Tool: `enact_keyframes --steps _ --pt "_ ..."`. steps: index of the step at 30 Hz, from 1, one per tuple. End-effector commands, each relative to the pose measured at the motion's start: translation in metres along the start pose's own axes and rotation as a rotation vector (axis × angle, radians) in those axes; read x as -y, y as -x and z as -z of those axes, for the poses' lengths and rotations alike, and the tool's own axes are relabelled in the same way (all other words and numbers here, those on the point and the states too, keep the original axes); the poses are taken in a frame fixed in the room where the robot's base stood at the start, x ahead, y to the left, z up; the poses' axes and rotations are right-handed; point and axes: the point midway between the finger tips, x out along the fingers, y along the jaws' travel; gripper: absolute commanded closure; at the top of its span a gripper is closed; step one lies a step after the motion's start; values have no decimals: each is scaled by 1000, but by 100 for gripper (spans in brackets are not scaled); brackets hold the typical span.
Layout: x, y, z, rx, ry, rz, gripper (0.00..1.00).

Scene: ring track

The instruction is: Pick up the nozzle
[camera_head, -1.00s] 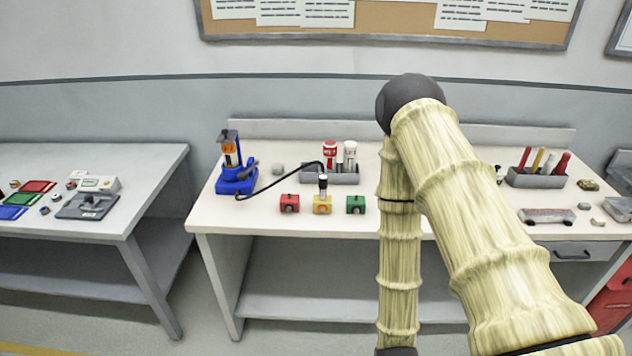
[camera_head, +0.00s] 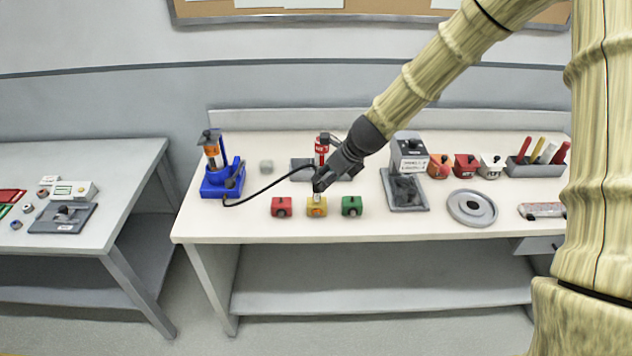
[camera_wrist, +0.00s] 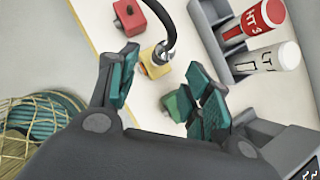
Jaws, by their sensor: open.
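The nozzle (camera_wrist: 164,48) is the dark end of a black hose and stands on the yellow block (camera_head: 317,208). My gripper (camera_head: 322,184) is over the yellow block in the head view and hides most of the nozzle there. In the wrist view my gripper (camera_wrist: 163,80) is open, with teal finger pads spread apart. The nozzle and yellow block (camera_wrist: 152,63) show in the gap beyond the fingertips. Nothing is held between the pads.
A red block (camera_head: 281,207) and a green block (camera_head: 351,206) flank the yellow one. The hose (camera_head: 262,190) runs left to a blue stand (camera_head: 222,180). A grey tray (camera_head: 302,168) with bottles is behind. A grey machine (camera_head: 408,170) stands right.

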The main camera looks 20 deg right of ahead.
Motion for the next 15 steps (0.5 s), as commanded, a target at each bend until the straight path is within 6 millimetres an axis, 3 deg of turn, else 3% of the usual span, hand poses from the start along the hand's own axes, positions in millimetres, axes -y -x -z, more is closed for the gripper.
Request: enact_keyframes --steps 5,15 --pt "9 5 -6 20 -59 -1 51" --pt "11 -26 -3 17 -61 3 51"
